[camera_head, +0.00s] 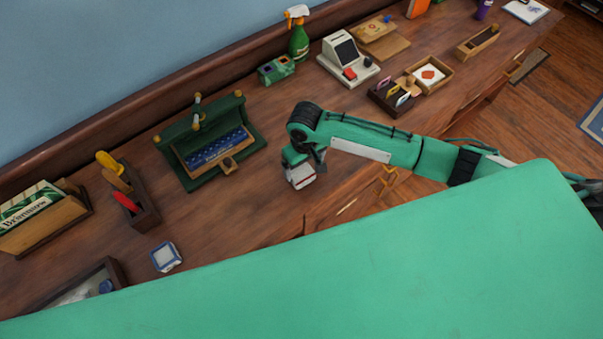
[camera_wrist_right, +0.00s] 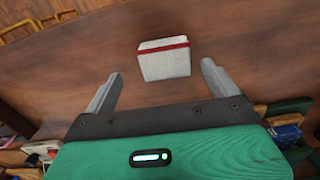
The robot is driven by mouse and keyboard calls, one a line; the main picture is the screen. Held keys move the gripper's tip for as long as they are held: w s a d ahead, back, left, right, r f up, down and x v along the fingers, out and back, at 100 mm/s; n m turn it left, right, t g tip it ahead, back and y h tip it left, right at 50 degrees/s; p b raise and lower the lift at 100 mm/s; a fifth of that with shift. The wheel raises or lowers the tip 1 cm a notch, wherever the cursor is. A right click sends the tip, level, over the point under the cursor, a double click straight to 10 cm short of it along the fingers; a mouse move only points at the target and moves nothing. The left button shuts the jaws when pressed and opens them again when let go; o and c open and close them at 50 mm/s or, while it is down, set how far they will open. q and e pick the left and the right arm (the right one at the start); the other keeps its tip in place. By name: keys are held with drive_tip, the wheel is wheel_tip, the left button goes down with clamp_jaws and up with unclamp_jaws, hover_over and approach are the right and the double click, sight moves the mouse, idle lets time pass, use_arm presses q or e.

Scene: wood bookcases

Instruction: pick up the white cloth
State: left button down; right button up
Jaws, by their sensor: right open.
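A folded white cloth with a red stripe (camera_head: 301,177) lies on the wooden desktop near its front edge. In the right wrist view the cloth (camera_wrist_right: 165,64) lies just ahead of the fingertips, between their lines, with bare wood around it. My right gripper (camera_head: 305,161) points down over the desk at the cloth and partly covers it in the head view. In the right wrist view my right gripper (camera_wrist_right: 160,78) is open, with nothing between its fingers. My left gripper is not in view.
A green stand with a blue inlay (camera_head: 213,158) is left of the cloth. A white block with blue edges (camera_head: 166,257) lies farther left. A card holder (camera_head: 394,97), a toy register (camera_head: 347,60) and a spray bottle (camera_head: 298,35) stand behind. The desktop around the cloth is clear.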

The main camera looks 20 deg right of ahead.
sight(302, 173)
drive_tip(key=shift+a+f, duration=0.15)
drive_tip(key=shift+f, duration=0.2)
drive_tip(key=f, duration=0.1)
drive_tip(key=f+p, duration=0.1)
drive_tip(key=f, duration=0.1)
drive_tip(key=shift+a+f+p, duration=0.15)
drive_tip(key=shift+a+p, duration=0.15)
drive_tip(key=shift+p, duration=0.05)
drive_tip(key=shift+f, duration=0.55)
drive_tip(key=c, duration=1.1)
drive_tip(key=shift+o, duration=0.2)
wheel_tip(302, 173, up, 20)
drive_tip(key=b, duration=0.3)
drive_tip(key=shift+b, duration=0.3)
